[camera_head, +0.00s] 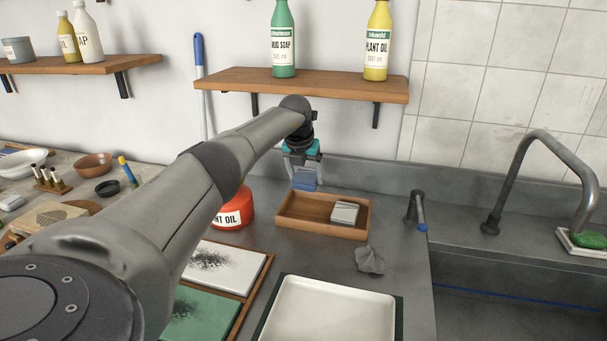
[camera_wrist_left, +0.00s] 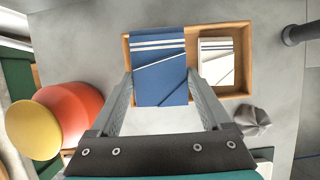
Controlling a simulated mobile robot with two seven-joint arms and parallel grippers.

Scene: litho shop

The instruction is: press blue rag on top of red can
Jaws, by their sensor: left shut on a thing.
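My left gripper (camera_head: 303,167) is shut on a folded blue rag (camera_head: 305,181) over the left part of a wooden tray (camera_head: 326,229). In the left wrist view the blue rag (camera_wrist_left: 159,75), with white stripes, lies between my two fingers. The red can (camera_head: 236,212), its label partly readable as plant oil, stands left of the tray, partly hidden behind my left arm. In the left wrist view the red can (camera_wrist_left: 82,112) is left of the gripper, with a yellow round top (camera_wrist_left: 33,130). The rag is apart from the can. My right gripper is not in view.
Folded whitish rags (camera_head: 344,213) lie in the tray's right part. A crumpled grey cloth (camera_head: 371,260) and a white tray (camera_head: 330,311) lie nearer. A shelf (camera_head: 330,86) with bottles hangs above. A small tap (camera_head: 416,207) stands right of the wooden tray.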

